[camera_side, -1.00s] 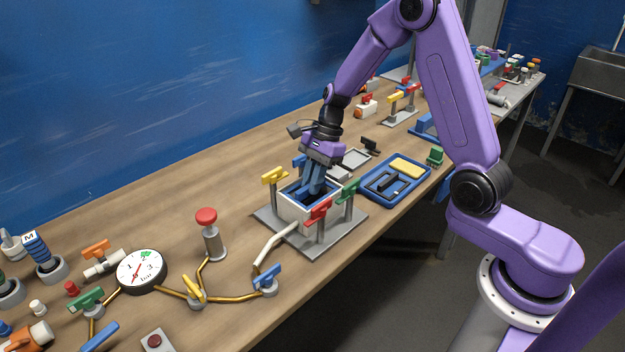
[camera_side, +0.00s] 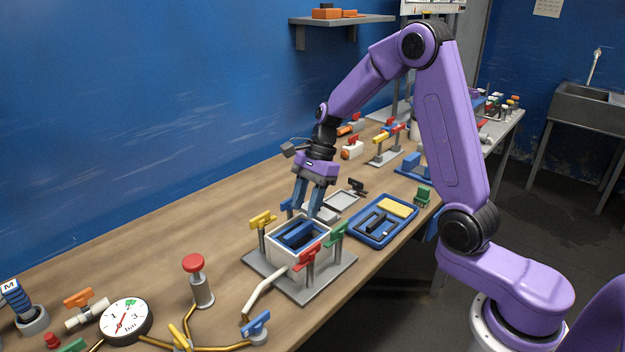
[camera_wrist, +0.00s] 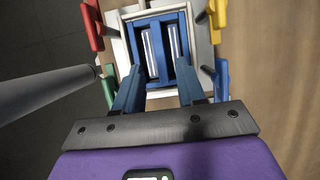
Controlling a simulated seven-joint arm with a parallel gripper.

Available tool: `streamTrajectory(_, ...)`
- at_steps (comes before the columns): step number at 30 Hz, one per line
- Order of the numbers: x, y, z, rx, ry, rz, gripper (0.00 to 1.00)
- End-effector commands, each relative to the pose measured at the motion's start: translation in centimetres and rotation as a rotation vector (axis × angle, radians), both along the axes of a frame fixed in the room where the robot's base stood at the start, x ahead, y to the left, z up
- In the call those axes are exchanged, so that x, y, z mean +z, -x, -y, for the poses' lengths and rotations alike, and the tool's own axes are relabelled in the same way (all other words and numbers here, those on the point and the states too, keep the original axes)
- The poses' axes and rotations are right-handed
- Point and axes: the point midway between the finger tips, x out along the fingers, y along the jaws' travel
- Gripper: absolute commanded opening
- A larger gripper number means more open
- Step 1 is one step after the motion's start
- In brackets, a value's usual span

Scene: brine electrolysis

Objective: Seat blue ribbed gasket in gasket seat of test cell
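The test cell (camera_side: 285,256) is a white open box on a grey plate, with coloured clamps on posts around it. The blue ribbed gasket (camera_side: 299,234) lies inside the cell's rim, a frame with a middle bar; the wrist view shows the gasket (camera_wrist: 161,52) about square to the white walls (camera_wrist: 124,73). Whether it sits fully down in the seat I cannot tell. My gripper (camera_side: 308,212) is above the cell, pointing down, its blue fingers apart and empty; in the wrist view the gripper (camera_wrist: 160,88) is open at the cell's near edge.
Red (camera_side: 305,257), yellow (camera_side: 262,221) and green (camera_side: 337,234) clamp handles stand close around the cell. A blue tray (camera_side: 366,242) with a black frame and a yellow block (camera_side: 398,208) lies to the right. A gauge (camera_side: 124,320) and a red-knobbed post (camera_side: 195,264) stand front left.

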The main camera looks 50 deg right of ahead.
Motion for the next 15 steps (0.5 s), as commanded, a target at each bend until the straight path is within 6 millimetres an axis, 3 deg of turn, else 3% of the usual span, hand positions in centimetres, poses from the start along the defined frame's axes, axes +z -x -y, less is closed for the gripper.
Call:
streamTrajectory(6, 3.9, 0.0, 1.6, -0.003, 0.001, 0.003, 0.40)
streamTrajectory(15, 6.0, 0.0, 2.5, -0.002, 0.000, -0.001, 0.40)
